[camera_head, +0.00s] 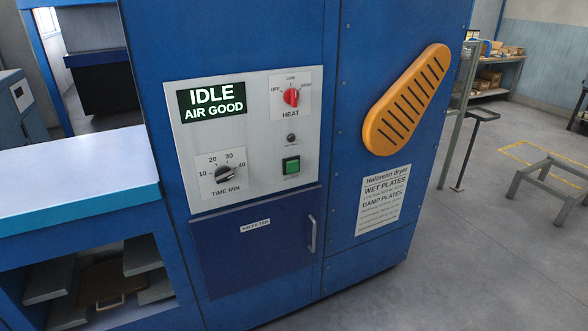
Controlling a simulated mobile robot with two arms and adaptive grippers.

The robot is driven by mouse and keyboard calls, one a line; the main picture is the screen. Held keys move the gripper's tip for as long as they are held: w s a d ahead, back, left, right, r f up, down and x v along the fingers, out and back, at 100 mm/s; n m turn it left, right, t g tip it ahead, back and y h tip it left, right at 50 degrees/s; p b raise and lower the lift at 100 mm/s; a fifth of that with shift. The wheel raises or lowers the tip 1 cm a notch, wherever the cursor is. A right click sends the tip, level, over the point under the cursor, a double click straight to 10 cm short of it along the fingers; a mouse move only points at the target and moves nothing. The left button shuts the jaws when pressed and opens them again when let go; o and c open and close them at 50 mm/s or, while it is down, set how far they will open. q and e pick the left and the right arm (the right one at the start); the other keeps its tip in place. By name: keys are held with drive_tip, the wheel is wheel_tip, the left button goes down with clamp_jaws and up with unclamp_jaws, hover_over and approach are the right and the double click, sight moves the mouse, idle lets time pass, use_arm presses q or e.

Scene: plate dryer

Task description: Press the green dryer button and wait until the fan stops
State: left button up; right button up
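The green dryer button (291,167) sits in a black square frame at the lower right of the white control panel (262,190). The panel is on the front of the blue dryer (230,30). Its display (212,102) reads "IDLE AIR GOOD". A red heat knob (291,97) is above the button, with a small dark round lamp or knob (291,138) between them. A black time knob (224,174) is at the lower left of the panel. Neither of my grippers shows in the head view.
An air filter door (255,255) with a vertical handle (312,234) is below the panel. A yellow slotted cover (406,100) and a sign (383,205) are on the right face. A light-topped blue bench (75,175) is at left. Floor (470,260) is open at right, before a low metal frame (550,180).

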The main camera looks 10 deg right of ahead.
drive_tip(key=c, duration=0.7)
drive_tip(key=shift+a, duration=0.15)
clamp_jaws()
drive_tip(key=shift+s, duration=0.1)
